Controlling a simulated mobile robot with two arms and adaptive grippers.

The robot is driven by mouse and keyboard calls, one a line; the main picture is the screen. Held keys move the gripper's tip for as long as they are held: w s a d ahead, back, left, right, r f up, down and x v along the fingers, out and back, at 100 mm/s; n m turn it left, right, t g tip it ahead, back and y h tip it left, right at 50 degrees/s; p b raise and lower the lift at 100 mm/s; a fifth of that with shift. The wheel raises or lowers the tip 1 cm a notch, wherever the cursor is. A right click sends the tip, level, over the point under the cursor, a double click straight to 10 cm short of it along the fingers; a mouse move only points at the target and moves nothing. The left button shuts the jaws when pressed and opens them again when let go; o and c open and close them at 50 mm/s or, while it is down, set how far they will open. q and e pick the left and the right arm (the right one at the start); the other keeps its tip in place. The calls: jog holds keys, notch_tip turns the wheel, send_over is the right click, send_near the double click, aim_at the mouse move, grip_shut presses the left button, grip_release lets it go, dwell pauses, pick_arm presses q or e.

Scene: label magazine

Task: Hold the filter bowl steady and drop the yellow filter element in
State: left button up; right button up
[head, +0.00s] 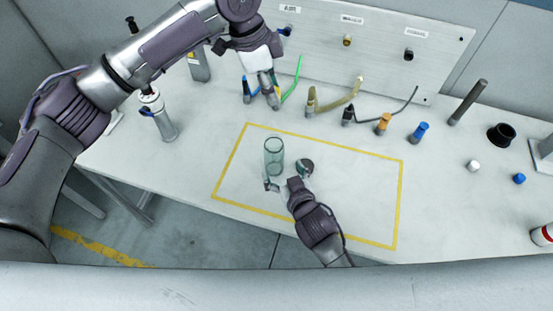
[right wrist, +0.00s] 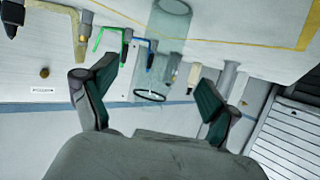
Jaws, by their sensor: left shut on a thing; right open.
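The filter bowl (head: 274,157) is a clear greenish cylinder standing upright on the table, inside the yellow outline. My right gripper (head: 286,176) is open at its near side. In the right wrist view the bowl (right wrist: 160,55) shows beyond and between the spread fingers (right wrist: 152,98), without clear contact. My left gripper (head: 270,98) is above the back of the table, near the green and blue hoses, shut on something. What it holds is mostly hidden; a yellowish sliver shows by the fingers. I cannot surely make out the yellow filter element.
A labelled white panel (head: 380,52) stands behind the table. Hoses lie before it, including a green one (head: 291,82) and a tan one (head: 340,102). An orange-topped fitting (head: 382,125) and a blue one (head: 419,132) stand right. The outlined area's right half is clear.

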aim_at(277, 162)
jog(key=x, duration=0.7)
jog(key=shift+w+a, duration=0.15)
jog(key=shift+w, duration=0.15)
